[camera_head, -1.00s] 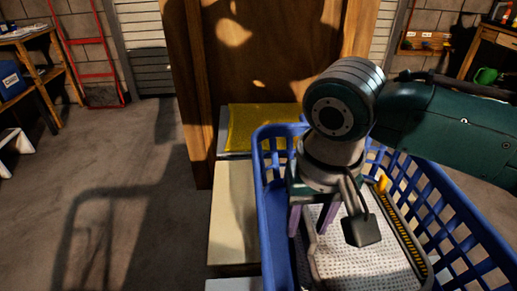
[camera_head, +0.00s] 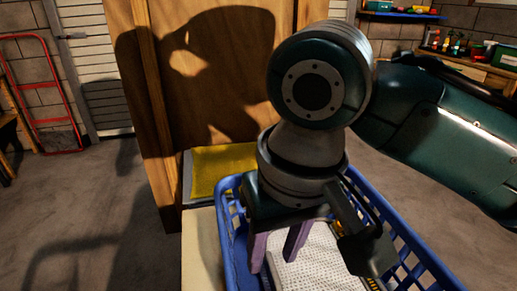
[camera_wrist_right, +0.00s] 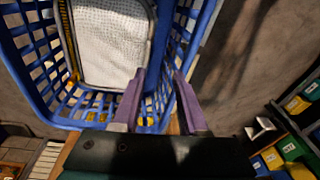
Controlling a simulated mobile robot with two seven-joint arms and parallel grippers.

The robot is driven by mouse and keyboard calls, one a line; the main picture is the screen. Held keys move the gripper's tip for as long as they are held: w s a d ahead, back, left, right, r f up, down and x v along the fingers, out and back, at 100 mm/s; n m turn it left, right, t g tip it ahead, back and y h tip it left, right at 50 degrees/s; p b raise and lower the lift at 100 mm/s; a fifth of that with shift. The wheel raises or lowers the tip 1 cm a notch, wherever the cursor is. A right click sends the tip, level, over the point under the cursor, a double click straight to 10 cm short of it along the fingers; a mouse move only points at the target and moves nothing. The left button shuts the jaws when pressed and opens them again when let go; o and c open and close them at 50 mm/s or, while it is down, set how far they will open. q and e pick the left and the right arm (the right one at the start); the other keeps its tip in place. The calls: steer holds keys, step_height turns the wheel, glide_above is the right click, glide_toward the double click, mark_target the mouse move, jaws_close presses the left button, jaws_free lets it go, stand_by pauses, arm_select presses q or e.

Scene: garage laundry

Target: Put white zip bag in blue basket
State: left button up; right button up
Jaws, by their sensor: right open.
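The white zip bag (camera_head: 305,262) has a waffle texture and a black-and-yellow edge. It lies inside the blue basket (camera_head: 412,243), partly hidden behind my right gripper in the head view. In the right wrist view the bag (camera_wrist_right: 103,45) is inside the basket (camera_wrist_right: 35,72), beyond the fingertips. My right gripper (camera_head: 273,263) points down over the basket with its purple fingers apart. In the wrist view nothing is clamped between its fingers (camera_wrist_right: 159,75); a blue basket side shows behind the gap. My left gripper is not in view.
A folded yellow cloth (camera_head: 222,168) lies behind the basket, in front of a tall wooden panel (camera_head: 215,75). A pale surface (camera_head: 203,250) is left of the basket. A red hand truck (camera_head: 40,95) stands at the far left. The floor at left is clear.

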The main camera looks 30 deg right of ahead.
steer(key=s+a+f+n+y, duration=0.1)
steer(key=s+a+f+n, duration=0.1)
steer(key=s, duration=0.4)
steer(key=s+d+r+n+t+h, duration=0.1)
steer(key=s+d, duration=0.5)
steer(key=s, duration=0.1)
steer(key=shift+s+d+t, duration=0.4)
step_height(320, 180, up, 55)
steer(key=p, duration=5.5)
